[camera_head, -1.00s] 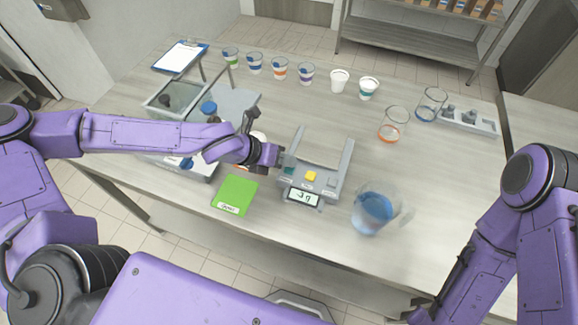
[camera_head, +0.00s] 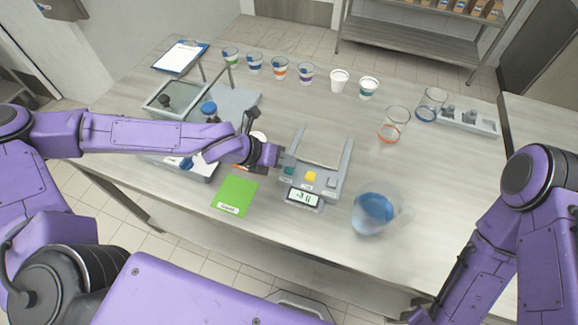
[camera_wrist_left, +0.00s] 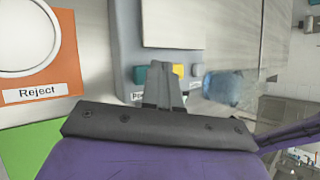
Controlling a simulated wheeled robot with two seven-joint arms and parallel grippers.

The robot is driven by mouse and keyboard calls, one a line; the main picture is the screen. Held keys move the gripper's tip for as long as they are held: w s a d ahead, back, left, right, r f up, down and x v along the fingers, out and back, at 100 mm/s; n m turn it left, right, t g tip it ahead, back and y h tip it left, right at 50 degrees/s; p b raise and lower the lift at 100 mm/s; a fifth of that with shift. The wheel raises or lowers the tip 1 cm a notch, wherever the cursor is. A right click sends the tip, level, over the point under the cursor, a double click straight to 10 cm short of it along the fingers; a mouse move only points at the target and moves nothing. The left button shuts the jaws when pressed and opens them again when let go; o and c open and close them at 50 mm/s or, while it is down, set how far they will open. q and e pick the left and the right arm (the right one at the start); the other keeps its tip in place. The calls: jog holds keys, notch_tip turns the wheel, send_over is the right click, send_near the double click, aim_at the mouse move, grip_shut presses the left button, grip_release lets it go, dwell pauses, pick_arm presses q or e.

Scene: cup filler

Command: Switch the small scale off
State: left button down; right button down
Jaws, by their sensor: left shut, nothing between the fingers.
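The small scale (camera_head: 326,180) is a grey device with two upright arms, a lit display (camera_head: 304,197), a yellow button (camera_head: 311,176) and a teal button (camera_head: 289,170). The display seems to show a negative figure around 3. My left gripper (camera_head: 281,157) is at the scale's left side by the teal button, which the head view shows just below it. In the left wrist view the shut, empty fingers (camera_wrist_left: 164,84) reach over the button panel, right beside the teal button (camera_wrist_left: 140,75). They partly cover the yellow button; contact cannot be told. My right gripper (camera_head: 422,312) is barely visible at the lower edge.
A jug of blue liquid (camera_head: 374,213) stands right of the scale. A green mat (camera_head: 235,194) lies left of it, and an orange Reject mat (camera_wrist_left: 60,75) shows in the left wrist view. Several cups stand along the back, with two glass beakers at right.

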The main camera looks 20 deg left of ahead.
aim_at(286, 169)
pick_arm(q)
jog(key=shift+f+b, duration=0.4)
jog(key=shift+f, duration=0.25)
dwell(0.4)
jog(key=shift+r+p, duration=0.45)
jog(key=shift+r, duration=0.2)
notch_tip(286, 169, up, 6)
jog(key=p, duration=0.5)
